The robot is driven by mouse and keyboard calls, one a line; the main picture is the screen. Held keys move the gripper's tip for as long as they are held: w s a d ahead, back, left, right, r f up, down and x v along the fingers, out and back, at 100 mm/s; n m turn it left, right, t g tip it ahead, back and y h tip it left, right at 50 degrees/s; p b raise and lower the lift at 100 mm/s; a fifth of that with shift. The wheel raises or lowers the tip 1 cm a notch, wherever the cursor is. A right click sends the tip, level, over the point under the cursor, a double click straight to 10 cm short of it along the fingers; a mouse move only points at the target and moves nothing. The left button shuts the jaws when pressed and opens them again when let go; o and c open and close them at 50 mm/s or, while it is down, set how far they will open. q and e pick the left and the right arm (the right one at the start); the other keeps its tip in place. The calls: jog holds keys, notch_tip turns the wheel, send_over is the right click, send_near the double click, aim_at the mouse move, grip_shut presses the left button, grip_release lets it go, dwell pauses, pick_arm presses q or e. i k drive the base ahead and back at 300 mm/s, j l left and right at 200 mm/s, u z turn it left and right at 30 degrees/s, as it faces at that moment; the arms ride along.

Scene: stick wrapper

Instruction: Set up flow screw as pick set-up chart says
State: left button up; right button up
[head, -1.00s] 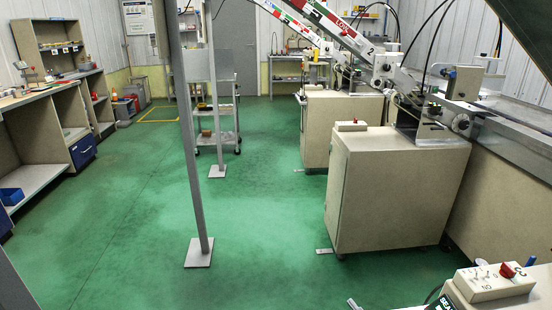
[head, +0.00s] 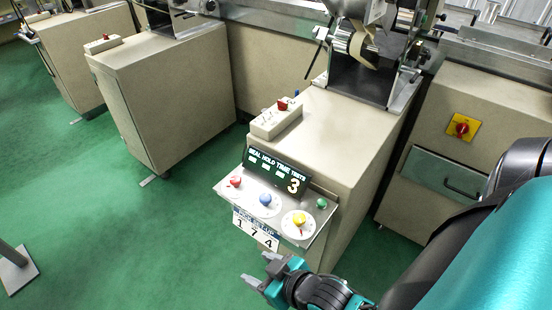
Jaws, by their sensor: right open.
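The station in front of me has a panel shelf (head: 315,240) with a red knob (head: 235,182), a blue knob (head: 266,199), a yellow knob (head: 299,220) on a white dial and a small green button (head: 321,203). A black display (head: 275,172) above it reads SEAL, HOLD, TIME, TESTS and 3. A card (head: 255,229) hanging from the shelf's front shows 1 7 4; its heading is hard to read. I cannot pick out a flow screw or a pick set-up chart. My right gripper (head: 258,269) is open and empty, below and in front of the card. My left gripper is out of view.
A switch box (head: 275,120) with a red switch sits on the station cabinet (head: 350,135). A roll mechanism (head: 362,45) stands behind it. Another cabinet (head: 160,95) is at left. A red rotary switch (head: 461,129) is at right.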

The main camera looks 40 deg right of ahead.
aim_at(264, 199)
jog(key=l+z, duration=0.15)
jog(key=z, duration=0.3)
jog(key=l+z, duration=0.1)
jog(key=z, duration=0.4)
jog(key=k+j, duration=0.1)
jog(key=j, duration=0.2)
